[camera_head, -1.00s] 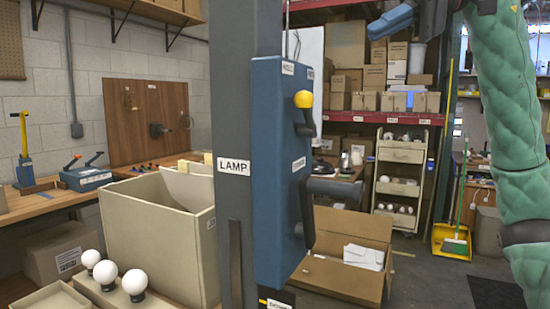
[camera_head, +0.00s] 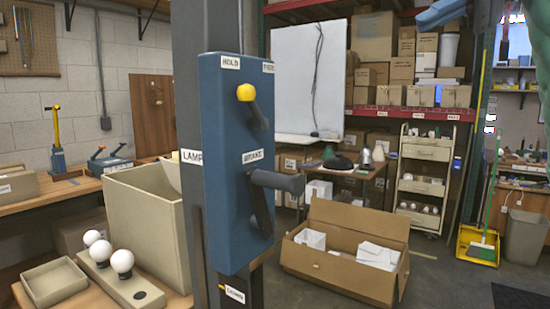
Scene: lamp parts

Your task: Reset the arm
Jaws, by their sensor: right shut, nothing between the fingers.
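My right arm, in a green padded sleeve, shows only as a sliver at the right edge of the head view. My right gripper (camera_head: 440,14) shows as a blue part at the top right, cut off by the frame edge; it is shut and empty, apart from everything. My left gripper is not in view. A blue control box (camera_head: 222,170) is mounted on a grey post. It has a yellow-knobbed lever (camera_head: 247,93) under the label HOLD and a dark handle (camera_head: 277,182) by the label BRAKE. Neither gripper touches them.
A large beige bin (camera_head: 140,220) stands at left, with a holder of white bulbs (camera_head: 122,261) and an empty tray (camera_head: 55,283) before it. An open cardboard box (camera_head: 335,275) is on the floor. A trolley (camera_head: 425,180) stands behind.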

